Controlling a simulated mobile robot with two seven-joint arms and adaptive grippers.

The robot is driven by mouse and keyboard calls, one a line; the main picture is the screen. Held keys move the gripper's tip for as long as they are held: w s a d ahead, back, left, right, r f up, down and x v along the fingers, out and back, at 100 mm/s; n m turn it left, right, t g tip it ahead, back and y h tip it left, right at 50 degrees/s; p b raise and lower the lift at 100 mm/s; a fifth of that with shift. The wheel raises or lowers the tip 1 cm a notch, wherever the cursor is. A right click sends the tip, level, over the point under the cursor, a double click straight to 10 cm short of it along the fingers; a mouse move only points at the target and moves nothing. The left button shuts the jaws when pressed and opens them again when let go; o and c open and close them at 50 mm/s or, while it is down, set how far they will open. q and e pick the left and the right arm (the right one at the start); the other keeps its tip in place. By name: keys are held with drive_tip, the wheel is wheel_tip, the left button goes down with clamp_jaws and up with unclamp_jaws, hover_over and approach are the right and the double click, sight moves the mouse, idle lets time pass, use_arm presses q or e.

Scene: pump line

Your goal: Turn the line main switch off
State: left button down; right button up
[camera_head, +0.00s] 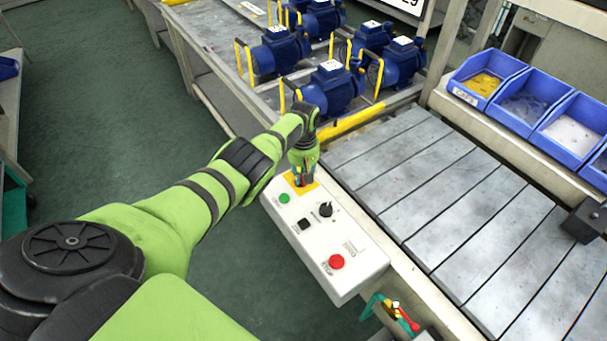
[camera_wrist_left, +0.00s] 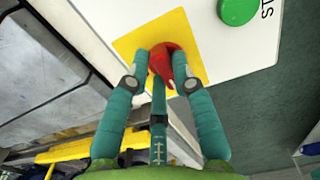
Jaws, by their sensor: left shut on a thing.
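The line main switch (camera_wrist_left: 166,62) is a red rotary knob on a yellow plate (camera_wrist_left: 196,40), at the far end of the white control box (camera_head: 356,262). My left gripper (camera_head: 304,178) reaches down onto it from above. In the left wrist view the teal fingers of my left gripper (camera_wrist_left: 166,82) are on both sides of the red knob and shut on it. The fingers hide part of the knob, and its marking cannot be read. My right gripper is not in view.
The box also carries a green button (camera_head: 284,198), a black button (camera_head: 304,224), a black selector (camera_head: 326,209) and a red button (camera_head: 336,262). Blue pumps (camera_head: 333,88) stand behind, and blue bins (camera_head: 530,100) stand at the right.

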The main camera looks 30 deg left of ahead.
use_arm(q)
drive_tip(key=c, duration=1)
unclamp_jaws()
drive_tip(key=shift+c, duration=0.2)
wheel_tip(320, 180, up, 12)
